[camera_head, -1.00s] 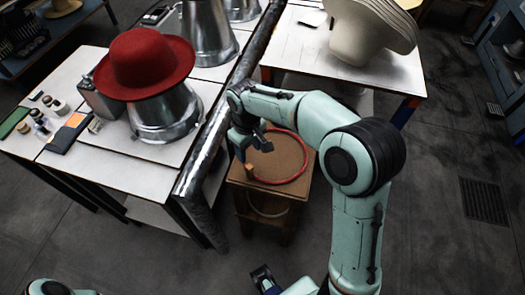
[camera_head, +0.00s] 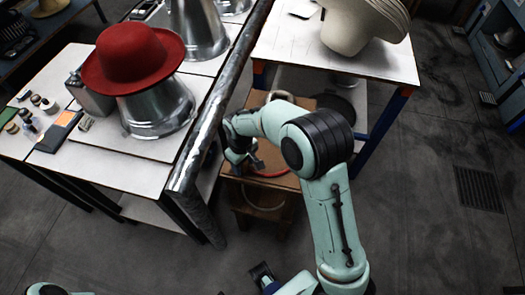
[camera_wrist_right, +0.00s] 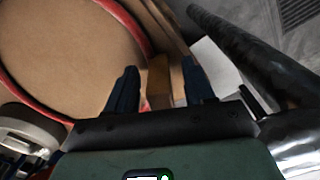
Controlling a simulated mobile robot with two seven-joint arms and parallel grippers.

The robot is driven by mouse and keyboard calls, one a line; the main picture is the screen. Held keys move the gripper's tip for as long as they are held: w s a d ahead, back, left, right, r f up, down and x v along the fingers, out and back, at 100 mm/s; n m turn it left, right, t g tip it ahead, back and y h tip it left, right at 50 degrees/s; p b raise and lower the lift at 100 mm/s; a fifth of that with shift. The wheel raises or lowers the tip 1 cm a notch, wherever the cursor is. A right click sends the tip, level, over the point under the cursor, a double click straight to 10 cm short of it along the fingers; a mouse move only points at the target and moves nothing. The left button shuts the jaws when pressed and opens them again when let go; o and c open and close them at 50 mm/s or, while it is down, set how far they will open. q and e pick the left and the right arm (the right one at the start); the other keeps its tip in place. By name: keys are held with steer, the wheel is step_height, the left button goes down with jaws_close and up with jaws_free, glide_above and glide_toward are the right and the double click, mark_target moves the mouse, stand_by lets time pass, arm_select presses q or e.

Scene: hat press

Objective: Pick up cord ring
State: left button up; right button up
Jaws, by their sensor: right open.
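The red cord ring (camera_head: 270,174) lies on a small wooden stool (camera_head: 283,184). In the head view my right arm hides most of it. In the right wrist view the ring (camera_wrist_right: 48,112) curves around a tan surface at the upper left. My right gripper (camera_head: 256,162) is low over the stool. In the wrist view its two dark fingers (camera_wrist_right: 160,86) are apart. A small wooden block (camera_wrist_right: 158,78) shows between them, near the ring's edge. I cannot tell whether the fingers touch it.
A thick metal bar (camera_head: 212,110) runs along the edge of the left table, close beside my right gripper. A red hat (camera_head: 133,55) sits on a metal form (camera_head: 157,108) there. A white table (camera_head: 290,52) with pale hats (camera_head: 352,25) stands behind the stool. Floor is clear at right.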

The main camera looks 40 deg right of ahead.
steer(key=shift+c, duration=0.3)
jaws_close()
steer(key=shift+r, duration=0.1)
